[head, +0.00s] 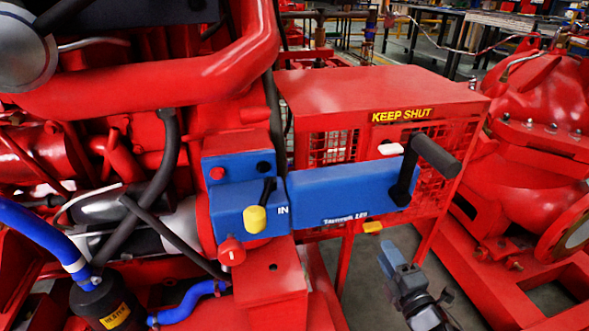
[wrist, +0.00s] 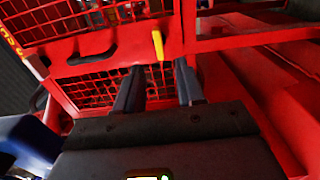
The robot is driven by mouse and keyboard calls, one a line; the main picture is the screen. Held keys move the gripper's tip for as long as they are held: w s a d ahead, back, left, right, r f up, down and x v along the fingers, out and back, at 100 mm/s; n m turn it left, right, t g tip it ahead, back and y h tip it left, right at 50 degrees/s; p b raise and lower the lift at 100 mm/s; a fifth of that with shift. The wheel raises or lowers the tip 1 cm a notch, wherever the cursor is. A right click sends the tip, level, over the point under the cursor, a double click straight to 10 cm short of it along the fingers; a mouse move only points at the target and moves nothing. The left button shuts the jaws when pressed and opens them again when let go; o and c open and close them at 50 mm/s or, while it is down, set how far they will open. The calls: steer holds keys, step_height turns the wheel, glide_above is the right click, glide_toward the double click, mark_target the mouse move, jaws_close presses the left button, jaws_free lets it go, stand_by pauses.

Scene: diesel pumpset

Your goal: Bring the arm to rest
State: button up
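My gripper (head: 390,257) is at the lower right of the head view, in front of the red mesh guard and below the blue lever box. In the wrist view its two dark fingers (wrist: 158,78) stand apart with nothing between them. The red guard marked KEEP SHUT (head: 385,92) fills the upper part of the wrist view too (wrist: 110,30). A small yellow tab (head: 373,227) sits at the guard's lower edge; in the wrist view a yellow piece (wrist: 158,45) shows just beyond the fingertips, apart from them as far as I can tell.
A blue box (head: 340,194) with a black handle (head: 436,158) juts out above my gripper. A yellow knob (head: 255,219) and a red knob (head: 231,252) are at its left. Red pump casing (head: 525,150) and base rails stand at right. Floor shows below the guard.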

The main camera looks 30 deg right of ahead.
steer(key=s+a+r+m+y, duration=0.3)
steer(key=s+a+m, duration=0.3)
steer(key=s+a, duration=0.75)
steer(key=s+a+r+m+g+y, duration=0.1)
steer(key=s+a+r+m, duration=0.2)
steer(key=s+r+m, duration=0.4)
steer(key=s+a+r+m+g+y, duration=0.15)
steer(key=s+a+r, duration=0.35)
steer(key=s, duration=0.5)
step_height(320, 180, up, 28)
steer(key=d+p, duration=0.1)
steer(key=p, duration=2.6)
steer(key=shift+w+d+f, duration=0.15)
steer(key=shift+w+f, duration=0.05)
steer(key=shift+m+h, duration=0.25)
